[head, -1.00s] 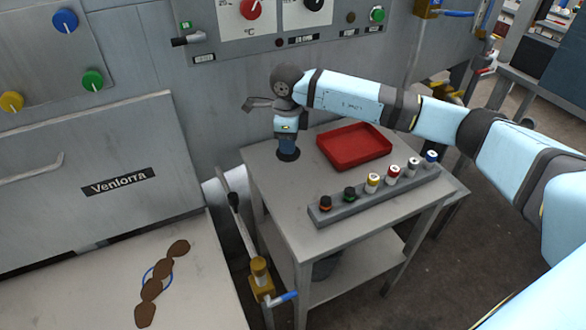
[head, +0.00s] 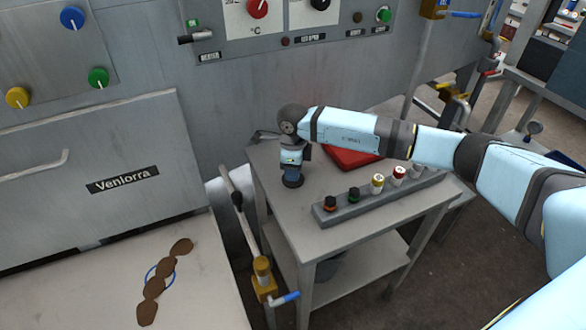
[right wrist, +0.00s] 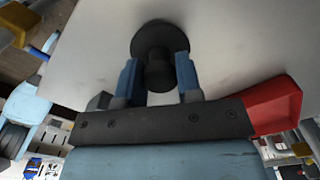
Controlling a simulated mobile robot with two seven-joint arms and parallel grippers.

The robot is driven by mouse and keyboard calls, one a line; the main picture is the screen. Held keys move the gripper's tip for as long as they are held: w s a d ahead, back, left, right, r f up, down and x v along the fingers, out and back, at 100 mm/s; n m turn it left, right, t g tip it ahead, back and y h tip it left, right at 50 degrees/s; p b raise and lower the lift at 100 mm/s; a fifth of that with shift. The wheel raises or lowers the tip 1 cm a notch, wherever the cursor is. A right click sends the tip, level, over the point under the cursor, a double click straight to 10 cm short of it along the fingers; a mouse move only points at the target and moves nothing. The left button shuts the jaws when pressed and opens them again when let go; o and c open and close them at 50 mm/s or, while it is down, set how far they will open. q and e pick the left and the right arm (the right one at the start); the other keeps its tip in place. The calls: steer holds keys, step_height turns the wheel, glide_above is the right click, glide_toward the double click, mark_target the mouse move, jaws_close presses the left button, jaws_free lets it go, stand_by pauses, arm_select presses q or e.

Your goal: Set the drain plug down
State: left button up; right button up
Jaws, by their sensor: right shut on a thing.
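The drain plug (right wrist: 153,36) is a black round disc with a short black knob, seen in the right wrist view between the blue fingers. In the head view it shows as a dark disc (head: 293,182) under the gripper, at or just above the left part of the grey table (head: 310,235). I cannot tell whether it touches the top. My right gripper (right wrist: 158,72) points down and is shut on the knob; it also shows in the head view (head: 292,172). My left gripper is out of view.
A grey rack (head: 345,213) with several coloured-cap bottles stands right of the plug. A red tray (head: 345,158) lies behind, partly hidden by my arm. A brass valve with a blue lever (head: 265,280) is beside the table's left side. The near-left tabletop is clear.

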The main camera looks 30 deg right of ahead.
steer(key=shift+f, duration=0.2)
steer(key=o, duration=0.9)
steer(key=shift+o, duration=0.2)
steer(key=shift+r, duration=0.5)
step_height(320, 180, up, 11)
steer(key=shift+r+p, duration=0.2)
steer(key=shift+p, duration=0.25)
steer(key=shift+s, duration=0.1)
